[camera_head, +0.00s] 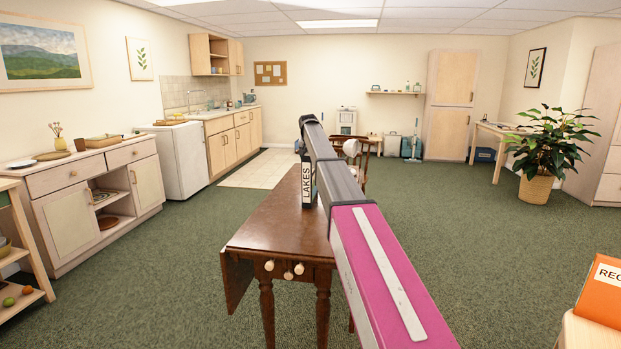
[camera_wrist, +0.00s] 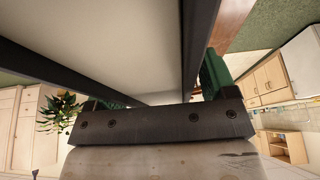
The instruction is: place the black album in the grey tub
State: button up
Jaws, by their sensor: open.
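The black album (camera_head: 307,168) stands upright on the brown wooden table, with a white "LAKES" label on its spine. My arm partly hides it in the head view. In the wrist view its pale page block and dark covers (camera_wrist: 203,35) fill the space in front of my gripper (camera_wrist: 157,88). The green fingers are on either side of the album, outside its covers. The gripper is open; whether a finger touches a cover I cannot tell. I cannot make out the grey tub in either view.
The drop-leaf table (camera_head: 273,227) has white knobs at its near end, and a chair (camera_head: 364,158) stands behind it. An orange box (camera_head: 602,290) is at the right edge. A potted plant (camera_head: 552,145) stands further back. Green carpet is free on both sides.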

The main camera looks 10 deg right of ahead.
jog(key=shift+f, duration=0.1)
grip_shut()
dwell(0.3)
